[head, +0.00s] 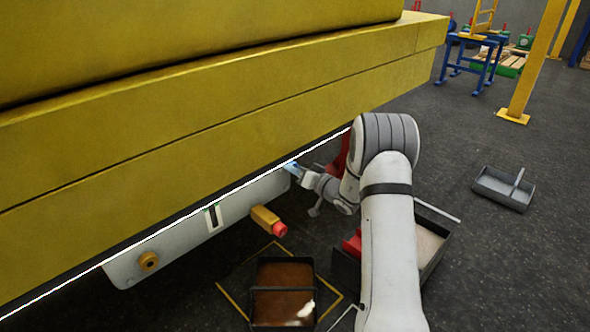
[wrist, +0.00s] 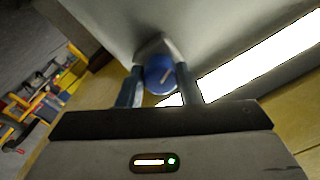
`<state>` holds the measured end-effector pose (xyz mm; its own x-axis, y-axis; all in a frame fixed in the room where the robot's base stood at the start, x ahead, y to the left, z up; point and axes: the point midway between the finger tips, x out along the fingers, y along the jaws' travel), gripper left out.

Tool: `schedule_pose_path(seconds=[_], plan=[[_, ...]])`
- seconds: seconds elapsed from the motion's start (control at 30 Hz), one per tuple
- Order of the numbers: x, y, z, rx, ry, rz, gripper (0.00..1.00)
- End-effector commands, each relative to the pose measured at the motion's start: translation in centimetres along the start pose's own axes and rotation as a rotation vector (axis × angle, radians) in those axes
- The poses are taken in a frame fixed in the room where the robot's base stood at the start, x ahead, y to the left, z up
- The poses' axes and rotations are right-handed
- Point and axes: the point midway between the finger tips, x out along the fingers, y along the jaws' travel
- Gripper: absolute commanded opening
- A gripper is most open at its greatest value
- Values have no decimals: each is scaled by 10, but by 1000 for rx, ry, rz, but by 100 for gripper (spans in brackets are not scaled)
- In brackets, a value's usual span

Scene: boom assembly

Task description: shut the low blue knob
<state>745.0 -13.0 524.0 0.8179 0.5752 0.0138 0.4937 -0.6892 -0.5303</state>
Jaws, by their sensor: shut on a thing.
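In the head view my gripper (head: 292,168) reaches under the lower edge of the yellow boom (head: 250,105), at the right end of a grey panel (head: 185,232). The knob itself is mostly hidden there by the boom edge and fingers; only a bluish patch shows.
An orange-yellow fitting with a red tip (head: 268,221) sticks out from the panel, left of my gripper. A brown-bottomed tray (head: 283,260) stands on the floor below. A grey tray (head: 503,188) lies at the right. The dark floor around it is clear.

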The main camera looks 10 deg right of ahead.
Motion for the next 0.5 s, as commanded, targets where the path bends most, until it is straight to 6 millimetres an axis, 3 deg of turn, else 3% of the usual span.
schedule_pose_path(seconds=[0.5], plan=[[-1, 1, 2, -345, -15, 0, 9]])
